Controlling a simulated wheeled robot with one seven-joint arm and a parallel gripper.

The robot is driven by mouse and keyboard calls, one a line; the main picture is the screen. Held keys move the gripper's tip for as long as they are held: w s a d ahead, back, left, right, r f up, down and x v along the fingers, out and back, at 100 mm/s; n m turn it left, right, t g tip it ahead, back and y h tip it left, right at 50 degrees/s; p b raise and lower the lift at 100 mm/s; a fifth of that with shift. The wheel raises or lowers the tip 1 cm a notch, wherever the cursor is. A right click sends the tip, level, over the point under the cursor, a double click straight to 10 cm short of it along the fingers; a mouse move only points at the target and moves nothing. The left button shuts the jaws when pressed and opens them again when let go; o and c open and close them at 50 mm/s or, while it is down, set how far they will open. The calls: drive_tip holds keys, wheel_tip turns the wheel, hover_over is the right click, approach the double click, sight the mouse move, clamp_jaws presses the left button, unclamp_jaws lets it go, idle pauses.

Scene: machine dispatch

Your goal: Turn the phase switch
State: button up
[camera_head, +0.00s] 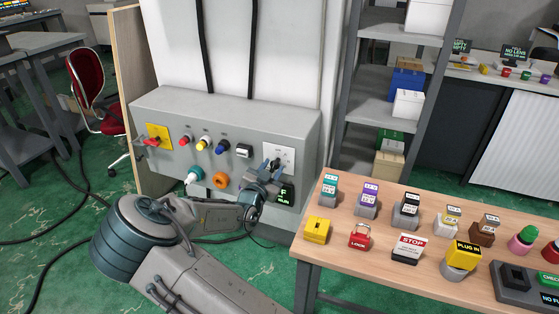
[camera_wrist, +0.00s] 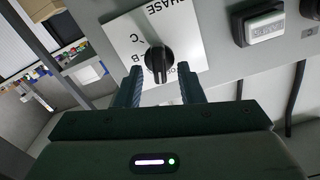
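The phase switch is a black rotary knob (camera_wrist: 158,62) on a white plate (camera_wrist: 122,37) marked PHASE, with letters around the knob. In the head view the white plate (camera_head: 287,152) is at the right end of the grey panel's front. My gripper (camera_wrist: 158,84) is open in the wrist view, its two blue-grey fingers apart on either side of the knob's near end. A gap shows between each finger and the knob. In the head view my gripper (camera_head: 271,168) is at the plate and partly hides the knob.
The grey panel (camera_head: 225,108) also carries a yellow-plated red switch (camera_head: 154,137), coloured buttons, sockets and a small display (camera_head: 285,194). A wooden table (camera_head: 335,242) with several blocks, a red padlock (camera_head: 360,237) and a stop sign stands close on the right.

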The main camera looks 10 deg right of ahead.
drive_tip(key=shift+x, duration=1.1)
drive_tip(key=c, duration=0.6)
drive_tip(key=m+b, duration=0.2)
drive_tip(key=b, duration=0.1)
drive_tip(key=shift+d+f, duration=0.1)
drive_tip(key=shift+f, duration=0.2)
drive_tip(key=m+b, duration=0.2)
drive_tip(key=b, duration=0.2)
drive_tip(key=shift+s+d+m, duration=0.1)
drive_tip(key=shift+m, duration=0.3)
drive_tip(key=shift+r+m+b, duration=0.1)
drive_tip(key=shift+m+b, duration=0.3)
drive_tip(key=shift+b, duration=0.05)
drive_tip(key=o, duration=0.6)
